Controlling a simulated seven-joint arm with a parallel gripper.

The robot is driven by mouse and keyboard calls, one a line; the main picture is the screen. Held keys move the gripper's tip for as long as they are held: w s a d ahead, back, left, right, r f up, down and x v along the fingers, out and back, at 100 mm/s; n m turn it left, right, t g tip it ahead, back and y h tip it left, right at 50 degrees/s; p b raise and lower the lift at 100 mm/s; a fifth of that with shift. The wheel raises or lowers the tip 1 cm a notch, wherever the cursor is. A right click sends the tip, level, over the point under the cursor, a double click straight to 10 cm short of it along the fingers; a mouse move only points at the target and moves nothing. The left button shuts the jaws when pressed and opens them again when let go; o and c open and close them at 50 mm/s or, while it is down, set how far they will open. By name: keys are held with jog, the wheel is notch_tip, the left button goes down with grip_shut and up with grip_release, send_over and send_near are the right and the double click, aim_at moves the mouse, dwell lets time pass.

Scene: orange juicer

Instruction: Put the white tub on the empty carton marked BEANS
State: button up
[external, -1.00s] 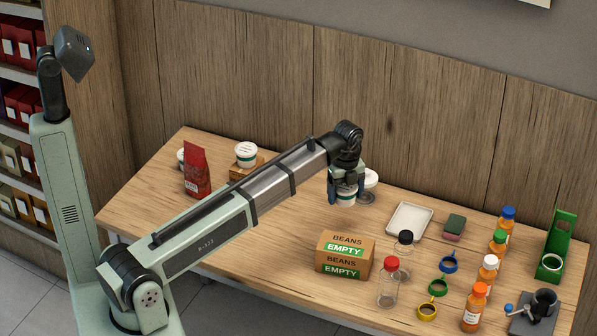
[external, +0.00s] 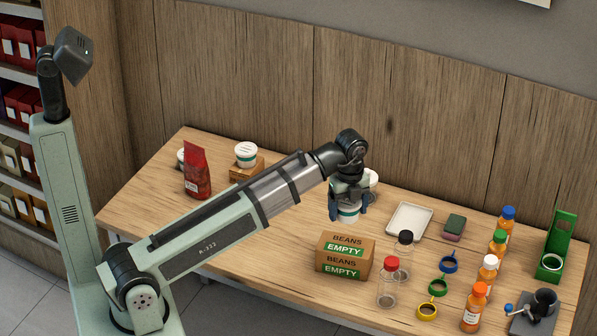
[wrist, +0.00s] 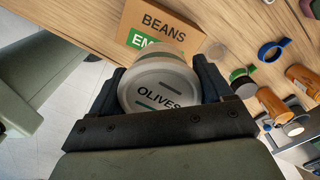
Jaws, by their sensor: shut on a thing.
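My gripper (external: 348,208) is shut on a white tub with a green band (external: 348,214). In the wrist view, the tub's lid reads OLIVES (wrist: 160,92) and sits between the two dark fingers. The orange-brown carton marked BEANS and EMPTY (external: 345,258) stands on the table just in front of the tub in the external view. Its top also shows in the wrist view (wrist: 187,36), beyond the tub, which covers part of it. The tub appears apart from the carton and behind it; its exact height above the table is hard to tell.
Clear jars with a black lid (external: 404,248) and a red lid (external: 389,282) stand close right of the carton. A white tray (external: 409,222) lies behind them. Another white tub (external: 246,152) sits on a small carton beside a red bag (external: 197,170). Orange bottles (external: 474,306) stand farther right.

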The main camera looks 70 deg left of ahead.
aim_at(346, 244)
jog(key=shift+f, duration=4.9)
jog(key=shift+f, duration=0.1)
jog(key=o, duration=1.1)
jog(key=shift+c, duration=0.2)
notch_tip(346, 244, up, 12)
jog(key=shift+r, duration=0.15)
